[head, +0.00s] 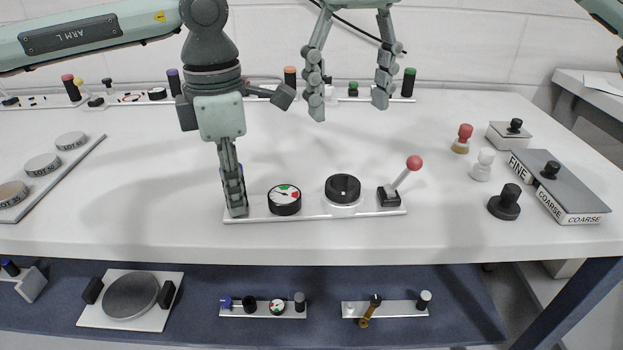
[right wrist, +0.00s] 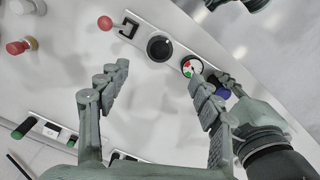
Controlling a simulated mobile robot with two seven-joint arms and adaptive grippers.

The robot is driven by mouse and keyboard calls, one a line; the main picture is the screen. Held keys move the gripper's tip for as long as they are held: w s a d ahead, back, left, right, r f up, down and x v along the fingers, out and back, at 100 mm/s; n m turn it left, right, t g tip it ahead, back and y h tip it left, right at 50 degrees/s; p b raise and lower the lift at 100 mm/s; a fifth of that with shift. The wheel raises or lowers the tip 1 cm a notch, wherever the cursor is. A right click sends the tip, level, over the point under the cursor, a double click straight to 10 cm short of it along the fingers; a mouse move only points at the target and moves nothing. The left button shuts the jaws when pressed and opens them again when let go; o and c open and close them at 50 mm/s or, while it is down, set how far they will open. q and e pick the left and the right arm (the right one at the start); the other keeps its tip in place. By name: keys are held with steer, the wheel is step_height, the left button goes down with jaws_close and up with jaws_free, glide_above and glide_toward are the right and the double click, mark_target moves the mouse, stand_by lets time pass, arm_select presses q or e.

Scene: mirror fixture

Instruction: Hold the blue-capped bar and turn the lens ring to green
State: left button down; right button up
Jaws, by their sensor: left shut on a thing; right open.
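The mirror fixture is a white strip (head: 313,217) near the table's front edge. It carries a round gauge (head: 285,193) with green and red marks, the black lens ring (head: 343,188) on a clear or white base, and a lever with a pink-red ball (head: 414,162). My left gripper (head: 236,200) points down at the strip's left end, shut on the blue-capped bar, which it mostly hides; the blue cap (right wrist: 222,92) shows in the right wrist view. My right gripper (head: 348,103) is open and empty, apart from the lens ring (right wrist: 160,48). The gauge's needle is too small to read surely.
Black, red and white knobs and boxes marked FINE and COARSE (head: 570,195) stand at the right. A tray with several round weights (head: 70,178) lies at the left. Another row of fixtures lines the back. The tabletop behind the strip is clear. A lower shelf holds more fixtures.

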steer(key=n+t+y, duration=0.2)
steer(key=n+y, duration=0.2)
steer(key=n, duration=0.3)
glide_toward(344, 184)
steer(key=x, duration=0.8)
steer(key=c, duration=1.2)
steer(key=shift+o, duration=0.2)
